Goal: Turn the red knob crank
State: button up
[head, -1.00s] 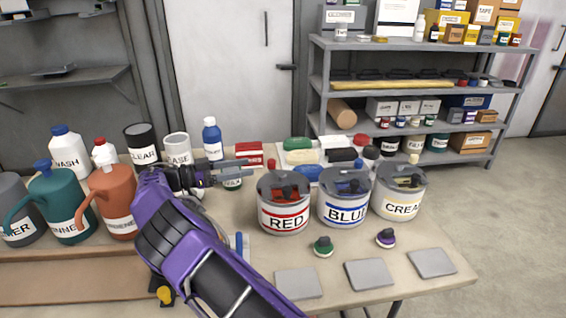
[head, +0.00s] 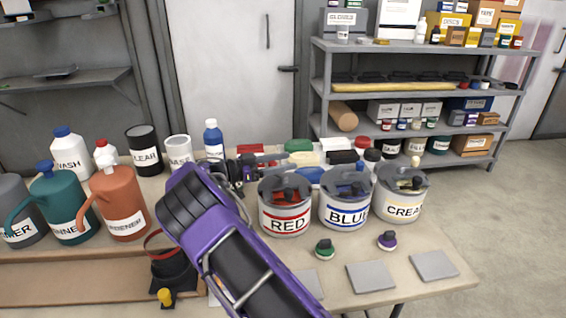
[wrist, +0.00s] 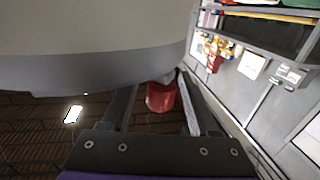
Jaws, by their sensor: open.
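The can labelled RED (head: 287,219) stands upright on the table, with a dark crank (head: 289,194) on its grey lid. No red knob on that crank can be made out in the head view. My gripper (head: 252,170) is just behind and left of this can, partly hidden by my purple arm. In the wrist view my gripper (wrist: 156,98) is open, with a red rounded piece (wrist: 161,97) showing between its fingers. I cannot tell whether that piece is the crank's knob or whether the fingers touch it. A large pale rounded body (wrist: 95,45) fills the upper left there.
The BLUE can (head: 346,212) and CREAM can (head: 401,205) stand right of the RED can. Jugs (head: 121,205) and bottles stand left.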

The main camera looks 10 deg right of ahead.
grip_shut()
dwell(0.3)
jog(key=shift+d+g, duration=0.1)
jog(key=shift+g, duration=0.2)
jog(key=shift+d+m+g, duration=0.25)
jog(key=shift+m+g, duration=0.65)
jog(key=shift+g, duration=0.2)
jog(key=shift+d+m+g, duration=0.15)
jog(key=shift+m+g, duration=0.35)
jog(key=shift+g, duration=0.3)
jog(key=shift+s, duration=0.1)
grip_release()
